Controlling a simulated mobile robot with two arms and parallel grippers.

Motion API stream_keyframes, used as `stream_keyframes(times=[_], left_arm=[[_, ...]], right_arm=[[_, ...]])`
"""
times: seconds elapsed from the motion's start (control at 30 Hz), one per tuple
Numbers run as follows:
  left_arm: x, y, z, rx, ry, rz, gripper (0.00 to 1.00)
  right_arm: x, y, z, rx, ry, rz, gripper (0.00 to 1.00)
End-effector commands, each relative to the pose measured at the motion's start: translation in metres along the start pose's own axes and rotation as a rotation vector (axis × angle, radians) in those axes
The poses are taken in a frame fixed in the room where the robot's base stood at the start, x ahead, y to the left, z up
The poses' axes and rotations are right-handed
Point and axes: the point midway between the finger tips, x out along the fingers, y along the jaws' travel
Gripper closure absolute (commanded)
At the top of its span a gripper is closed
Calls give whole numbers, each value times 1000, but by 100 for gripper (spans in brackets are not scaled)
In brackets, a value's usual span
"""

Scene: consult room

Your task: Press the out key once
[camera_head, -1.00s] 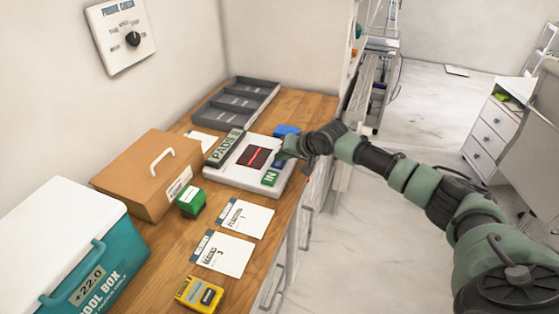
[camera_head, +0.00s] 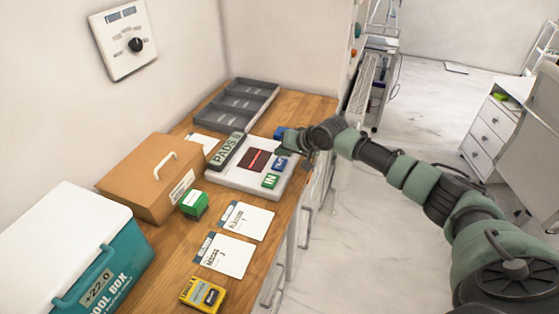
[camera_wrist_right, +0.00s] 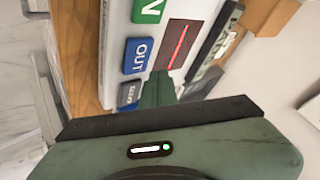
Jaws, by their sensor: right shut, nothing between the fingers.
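The white keypad device (camera_head: 228,180) lies on the wooden counter, with a dark screen (camera_head: 253,160) showing a red line. The blue OUT key (camera_head: 280,164) sits beyond the green IN key (camera_head: 270,181). My right gripper (camera_head: 283,150) is shut and empty, just beyond the OUT key. In the wrist view its fingertips (camera_wrist_right: 159,77) show beside the OUT key, not covering it. I cannot tell whether they touch the device. My left gripper is out of view.
A PADS box (camera_head: 226,151) lies along the device's left side. A grey divided tray (camera_head: 237,104) is behind. A brown box (camera_head: 150,178), green box (camera_head: 194,204), cards (camera_head: 247,220), yellow device (camera_head: 203,295) and cool box (camera_head: 60,235) crowd the counter.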

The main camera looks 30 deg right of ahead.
Motion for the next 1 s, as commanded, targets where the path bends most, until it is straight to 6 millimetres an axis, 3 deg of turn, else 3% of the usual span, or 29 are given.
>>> stream_keyframes(times=[0.03,0.3,1.0], left_arm=[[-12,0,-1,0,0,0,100],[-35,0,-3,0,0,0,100],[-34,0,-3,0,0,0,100]], right_arm=[[-8,-6,-6,0,0,0,100],[-24,-18,-17,0,-1,1,100],[-24,-17,-17,0,0,0,100]])
